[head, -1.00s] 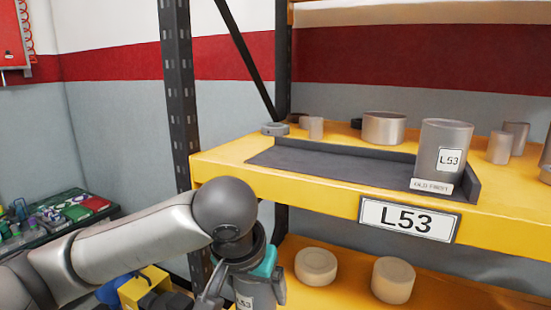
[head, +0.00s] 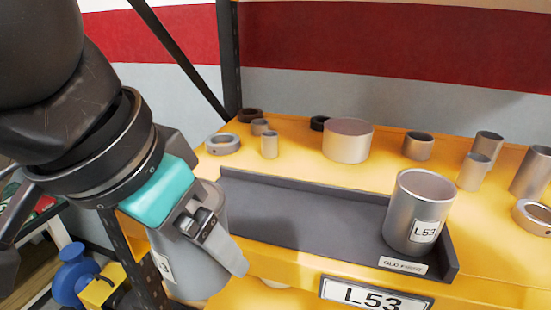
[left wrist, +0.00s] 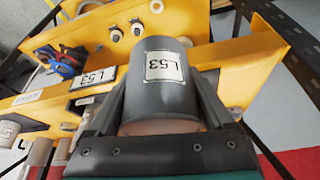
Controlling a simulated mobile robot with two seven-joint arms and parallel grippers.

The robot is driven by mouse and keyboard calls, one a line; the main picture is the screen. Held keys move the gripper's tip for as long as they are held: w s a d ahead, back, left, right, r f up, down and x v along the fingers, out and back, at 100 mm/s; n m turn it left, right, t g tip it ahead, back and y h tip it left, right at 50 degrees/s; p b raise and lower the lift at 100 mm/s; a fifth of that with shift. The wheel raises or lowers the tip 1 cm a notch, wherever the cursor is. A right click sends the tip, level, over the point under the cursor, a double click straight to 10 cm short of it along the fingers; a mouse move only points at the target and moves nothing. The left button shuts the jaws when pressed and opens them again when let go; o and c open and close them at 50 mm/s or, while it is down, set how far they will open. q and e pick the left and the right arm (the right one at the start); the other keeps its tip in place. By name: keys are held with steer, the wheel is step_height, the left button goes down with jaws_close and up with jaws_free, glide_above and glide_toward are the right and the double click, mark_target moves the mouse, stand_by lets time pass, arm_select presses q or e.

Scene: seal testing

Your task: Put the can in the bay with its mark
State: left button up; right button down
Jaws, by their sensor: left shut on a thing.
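My left gripper (head: 208,240) is shut on a grey metal can (head: 188,272). The can is roughly upright at the front left of the shelf, level with its edge. In the left wrist view the held can (left wrist: 162,98) shows a white label reading L53 between the two fingers. The bay is a dark tray (head: 300,212) with a low rim on the yellow shelf, above a white L53 sign (head: 372,296). A second grey can (head: 408,205) marked L53 stands upright at the tray's right end. My right gripper is out of view.
The tray is bare left of the standing can. A small tag (head: 403,265), partly legible, is on the tray's front right. Behind the tray stand a wide metal cylinder (head: 347,142), a ring (head: 223,145) and several small cylinders. A dark rack post (head: 228,60) rises behind.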

arm_select(q)
steer(key=shift+w+d+p, duration=0.8)
steer(key=shift+w+p, duration=0.7)
steer(key=shift+p, duration=1.7)
steer(key=p, duration=0.1)
glide_above(282, 203)
steer(key=s, duration=0.1)
steer(key=shift+s+a, duration=0.15)
steer(key=shift+a, duration=0.2)
steer(key=shift+f, duration=1.7)
steer(key=shift+f+p, duration=0.1)
steer(key=shift+p, duration=0.2)
steer(key=o, duration=1.5)
steer(key=shift+f, duration=0.1)
steer(key=v, duration=1.2)
steer(key=shift+a, duration=0.1)
